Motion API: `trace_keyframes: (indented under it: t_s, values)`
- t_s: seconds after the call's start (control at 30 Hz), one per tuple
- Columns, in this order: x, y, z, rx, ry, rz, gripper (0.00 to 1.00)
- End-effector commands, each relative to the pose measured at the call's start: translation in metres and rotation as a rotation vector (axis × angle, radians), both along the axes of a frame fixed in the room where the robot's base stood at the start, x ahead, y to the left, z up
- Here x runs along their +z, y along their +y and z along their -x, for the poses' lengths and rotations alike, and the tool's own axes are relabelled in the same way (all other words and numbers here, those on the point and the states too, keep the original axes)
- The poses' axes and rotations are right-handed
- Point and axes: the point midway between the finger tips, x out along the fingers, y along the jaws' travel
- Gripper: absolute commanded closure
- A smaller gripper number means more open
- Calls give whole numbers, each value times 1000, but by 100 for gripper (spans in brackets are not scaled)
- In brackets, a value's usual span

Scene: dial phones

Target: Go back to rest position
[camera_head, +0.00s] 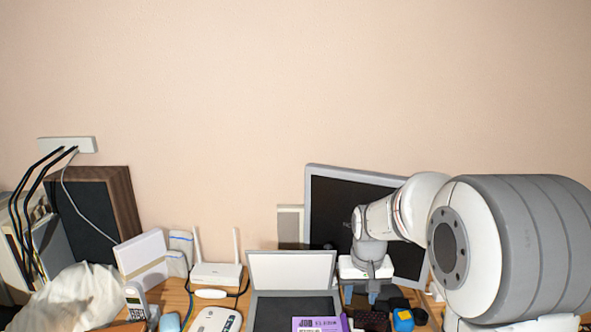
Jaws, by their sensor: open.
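My arm comes in from the right in the head view and reaches over the desk. My gripper (360,296) points down at its end, in front of the monitor's lower part. Its grey-blue fingertips stand apart, and I see nothing held between them. A cordless phone handset (136,300) with a light body and keypad stands at the left. A white phone-like device (216,320) lies on the desk near the lower edge, partly cut off.
A monitor (325,200) stands behind my gripper. A laptop or folding screen (290,268) is left of it. A router (215,275), a speaker (90,215) and white cloth (75,298) fill the left. A purple box (316,324) and a blue-yellow item (403,320) lie near my gripper.

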Motion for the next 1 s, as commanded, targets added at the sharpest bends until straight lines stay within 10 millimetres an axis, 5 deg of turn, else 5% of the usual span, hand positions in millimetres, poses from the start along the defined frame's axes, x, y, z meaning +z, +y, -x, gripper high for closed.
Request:
trace_keyframes:
  t_s: [0.3,0.6,0.8,1.0]
  values:
    - [50,-1,93,0,-75,1,59]
    - [63,-1,179,-1,-136,2,59]
    - [60,-1,215,-1,-162,2,59]
    - [58,-1,225,-2,-168,2,59]
